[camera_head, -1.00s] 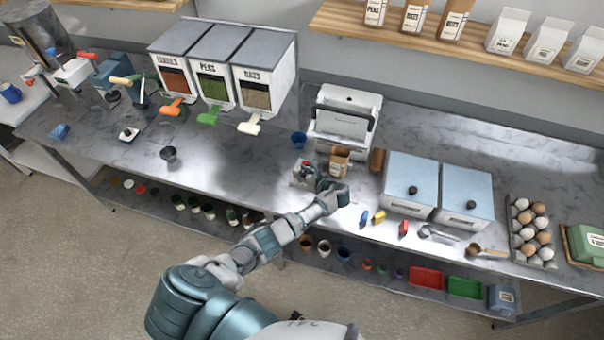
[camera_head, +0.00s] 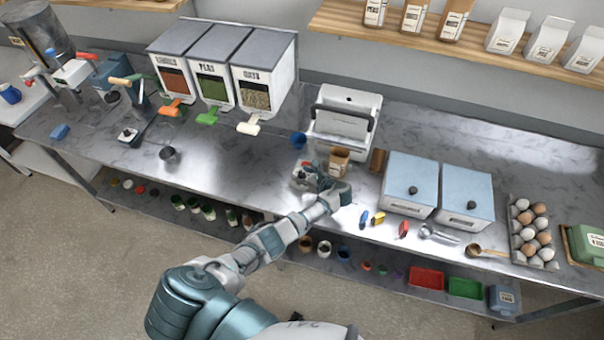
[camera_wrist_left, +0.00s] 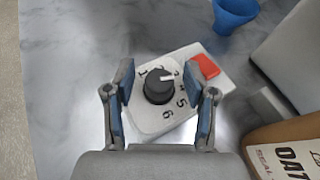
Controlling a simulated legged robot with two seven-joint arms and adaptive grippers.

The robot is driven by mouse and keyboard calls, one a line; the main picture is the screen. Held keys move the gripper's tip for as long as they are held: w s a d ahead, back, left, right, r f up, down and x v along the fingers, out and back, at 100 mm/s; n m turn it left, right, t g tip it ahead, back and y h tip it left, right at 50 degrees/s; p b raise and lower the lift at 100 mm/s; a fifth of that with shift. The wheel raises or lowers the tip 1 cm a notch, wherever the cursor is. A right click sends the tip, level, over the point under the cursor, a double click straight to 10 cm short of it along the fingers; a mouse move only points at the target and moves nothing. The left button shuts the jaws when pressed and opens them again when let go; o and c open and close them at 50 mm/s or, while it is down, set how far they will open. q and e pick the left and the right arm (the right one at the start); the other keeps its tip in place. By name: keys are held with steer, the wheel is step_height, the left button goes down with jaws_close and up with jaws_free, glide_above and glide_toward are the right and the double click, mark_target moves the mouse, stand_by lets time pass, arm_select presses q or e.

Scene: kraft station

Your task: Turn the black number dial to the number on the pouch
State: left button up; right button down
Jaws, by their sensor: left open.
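The black number dial (camera_wrist_left: 159,85) sits on a white panel (camera_wrist_left: 150,121) with numbers around it. A red block (camera_wrist_left: 204,68) is on the panel's right side. My left gripper (camera_wrist_left: 167,84) is open, with one finger on each side of the dial and gaps to it. In the head view my left gripper (camera_head: 322,181) largely hides the dial. The brown pouch (camera_head: 339,161) stands just behind; its "OAT" label (camera_wrist_left: 292,160) shows partly in the wrist view, with no number visible.
A blue cup (camera_head: 299,139) stands behind the dial panel, beside the white machine (camera_head: 344,121). Two pale blue boxes (camera_head: 411,180) with black knobs stand to the right. Small coloured items lie near the front edge.

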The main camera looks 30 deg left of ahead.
arm_select(q)
steer(key=v, duration=1.2)
steer(key=shift+d+f, duration=0.1)
steer(key=shift+f, duration=0.05)
